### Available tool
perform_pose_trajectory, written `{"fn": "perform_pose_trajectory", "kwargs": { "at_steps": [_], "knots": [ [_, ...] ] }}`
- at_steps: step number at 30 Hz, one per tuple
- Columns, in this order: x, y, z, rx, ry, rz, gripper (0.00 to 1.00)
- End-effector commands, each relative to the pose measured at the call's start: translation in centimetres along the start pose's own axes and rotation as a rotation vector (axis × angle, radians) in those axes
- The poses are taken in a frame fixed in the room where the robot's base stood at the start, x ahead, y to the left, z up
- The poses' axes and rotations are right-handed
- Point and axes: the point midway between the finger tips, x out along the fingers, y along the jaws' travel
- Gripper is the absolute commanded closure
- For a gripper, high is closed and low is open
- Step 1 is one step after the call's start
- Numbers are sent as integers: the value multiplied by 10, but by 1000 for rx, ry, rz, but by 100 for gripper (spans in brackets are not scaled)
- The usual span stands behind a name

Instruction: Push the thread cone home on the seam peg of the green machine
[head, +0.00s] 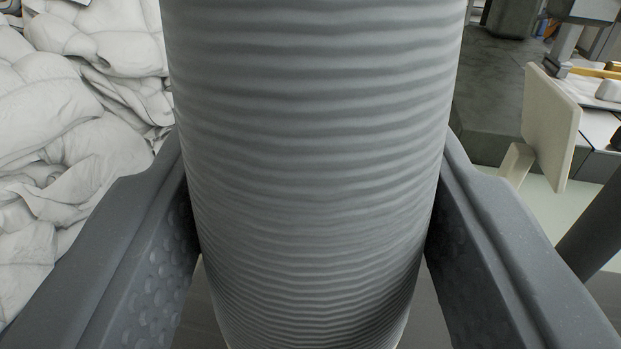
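A large grey thread cone (315,140) with ribbed windings fills the middle of the head view, close to the camera. My gripper (315,195) has one finger on each side of the cone, and both inner faces meet its sides. The cone stands roughly upright in the picture and narrows toward the bottom. Its top runs out of the frame. The seam peg is not visible, and I cannot tell whether the cone is on it. No clearly green machine can be made out.
White duvets (60,150) are heaped at the left. At the right are a dark grey surface (490,90), a cream panel (550,125) on a stand and a dark slanted bar (595,235). Pale floor (545,210) shows between them.

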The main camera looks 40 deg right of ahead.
Motion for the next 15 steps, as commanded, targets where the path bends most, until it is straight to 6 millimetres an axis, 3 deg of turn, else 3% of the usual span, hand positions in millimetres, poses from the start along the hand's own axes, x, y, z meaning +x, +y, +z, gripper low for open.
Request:
{"fn": "perform_pose_trajectory", "kwargs": {
  "at_steps": [15],
  "knots": [
    [0,0,11,1,1,-1,80]
  ]
}}
